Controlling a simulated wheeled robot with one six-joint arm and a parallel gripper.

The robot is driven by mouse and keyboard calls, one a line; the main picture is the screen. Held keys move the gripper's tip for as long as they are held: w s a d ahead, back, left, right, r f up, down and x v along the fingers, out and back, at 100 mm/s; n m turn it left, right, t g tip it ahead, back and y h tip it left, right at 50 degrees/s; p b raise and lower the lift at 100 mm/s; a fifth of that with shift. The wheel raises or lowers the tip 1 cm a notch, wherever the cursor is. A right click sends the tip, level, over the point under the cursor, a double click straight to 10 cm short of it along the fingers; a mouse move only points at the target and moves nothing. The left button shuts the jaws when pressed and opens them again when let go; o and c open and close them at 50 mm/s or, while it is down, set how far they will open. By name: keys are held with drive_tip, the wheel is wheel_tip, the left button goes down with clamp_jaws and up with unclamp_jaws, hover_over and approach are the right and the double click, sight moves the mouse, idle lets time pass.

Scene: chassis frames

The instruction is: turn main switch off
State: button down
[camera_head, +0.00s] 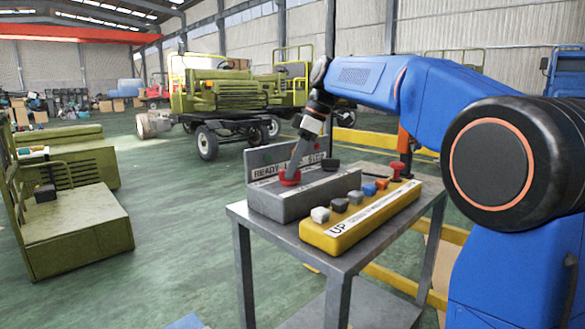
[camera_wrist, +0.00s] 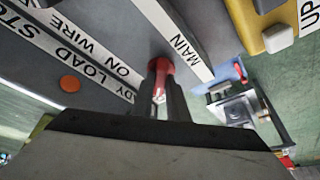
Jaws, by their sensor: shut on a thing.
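The main switch is a red knob (camera_head: 290,178) at the left end of the top of a grey control box (camera_head: 283,209). In the wrist view the red knob (camera_wrist: 161,66) sits beside a white label reading "MAIN" (camera_wrist: 180,48). My gripper (camera_head: 293,167) reaches down onto the knob from above. In the wrist view my gripper (camera_wrist: 161,92) has its two dark fingers on either side of the knob, shut on it. The fingers hide part of the knob, and I cannot tell its turned position.
A yellow button box (camera_head: 350,225) with several coloured buttons lies in front on the metal table (camera_head: 290,250). A black knob (camera_head: 330,164) stands on the grey box. An upright panel (camera_head: 262,163) rises behind.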

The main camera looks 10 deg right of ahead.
drive_tip(key=shift+n, duration=0.5)
drive_tip(key=c, duration=1.7)
unclamp_jaws()
drive_tip(key=v, duration=1.7)
drive_tip(key=shift+w+d+r, duration=0.1)
drive_tip(key=shift+w+r, duration=0.15)
drive_tip(key=shift+w, duration=0.1)
